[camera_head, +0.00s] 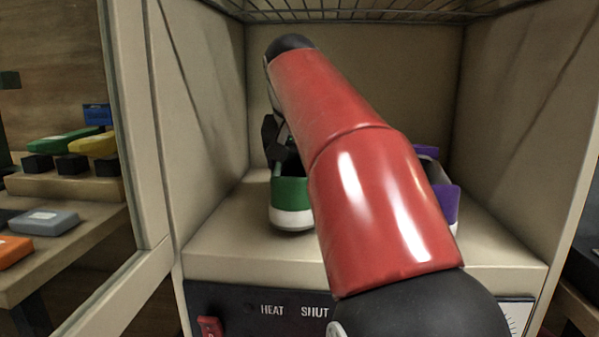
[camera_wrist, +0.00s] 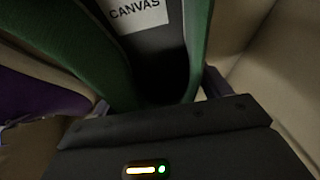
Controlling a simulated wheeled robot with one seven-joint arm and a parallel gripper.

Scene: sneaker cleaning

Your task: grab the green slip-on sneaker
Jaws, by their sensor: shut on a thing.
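The green slip-on sneaker (camera_head: 291,190) stands on the floor of an open cabinet, its green and white end facing me in the head view. My red arm hides its right side. In the wrist view the sneaker (camera_wrist: 75,45) fills the upper middle, with a pale label reading CANVAS on its dark insole. My gripper (camera_wrist: 158,95) is shut on the rim at its near end, a dark finger showing on either side. In the head view my gripper (camera_head: 277,150) is partly visible above the sneaker's opening.
A purple sneaker (camera_head: 447,195) stands to the right, partly behind my arm; its purple side (camera_wrist: 40,95) shows at left in the wrist view. Cabinet walls enclose both sides, and a wire rack (camera_head: 370,12) hangs above. A shelf with brushes (camera_head: 65,142) lies outside at left.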

